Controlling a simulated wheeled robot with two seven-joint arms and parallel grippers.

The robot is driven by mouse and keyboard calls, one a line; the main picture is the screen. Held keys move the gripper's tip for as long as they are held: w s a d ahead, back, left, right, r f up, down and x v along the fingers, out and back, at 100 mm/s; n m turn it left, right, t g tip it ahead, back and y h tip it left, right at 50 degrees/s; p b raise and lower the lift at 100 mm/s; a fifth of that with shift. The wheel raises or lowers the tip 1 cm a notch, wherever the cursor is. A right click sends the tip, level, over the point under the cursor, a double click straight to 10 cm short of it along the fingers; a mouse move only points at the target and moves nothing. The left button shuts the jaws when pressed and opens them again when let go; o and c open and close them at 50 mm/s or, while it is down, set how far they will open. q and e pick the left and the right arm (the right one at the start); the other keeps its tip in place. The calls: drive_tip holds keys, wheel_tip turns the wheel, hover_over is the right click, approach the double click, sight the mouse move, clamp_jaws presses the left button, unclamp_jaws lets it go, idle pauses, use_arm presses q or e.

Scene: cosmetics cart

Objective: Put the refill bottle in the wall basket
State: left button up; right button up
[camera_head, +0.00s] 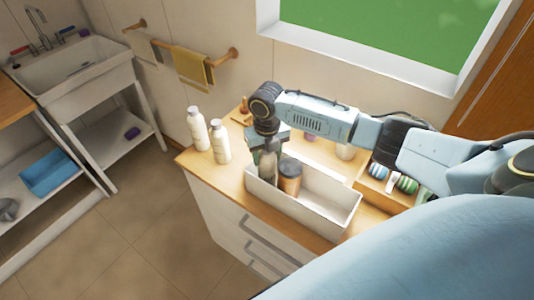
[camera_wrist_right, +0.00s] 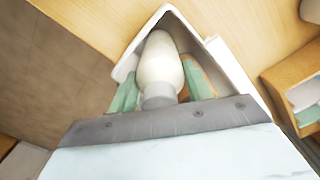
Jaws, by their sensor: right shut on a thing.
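My right gripper (camera_head: 266,148) points down over the left end of a long white open bin (camera_head: 325,200) on the wooden cart top. It is shut on a pale bottle, likely the refill bottle (camera_head: 265,167). In the right wrist view the bottle (camera_wrist_right: 159,62) stands between the green fingers (camera_wrist_right: 160,85), white with a grey top end, within the bin's walls (camera_wrist_right: 130,62). Whether its base touches the bin floor is hidden. An amber jar with a dark lid (camera_head: 290,176) stands right beside it in the bin. I cannot identify a separate wall basket. My left gripper is out of view.
Two white bottles (camera_head: 197,129) (camera_head: 220,141) stand on the cart top left of the bin. A wooden tray (camera_head: 372,186) with striped round items lies to the right, under my right arm. A towel rail (camera_head: 220,56) and window are behind. The bin's right half is empty.

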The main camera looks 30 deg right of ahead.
drive_tip(key=o, duration=1.5)
wheel_tip(320, 180, up, 12)
drive_tip(key=shift+r, duration=0.15)
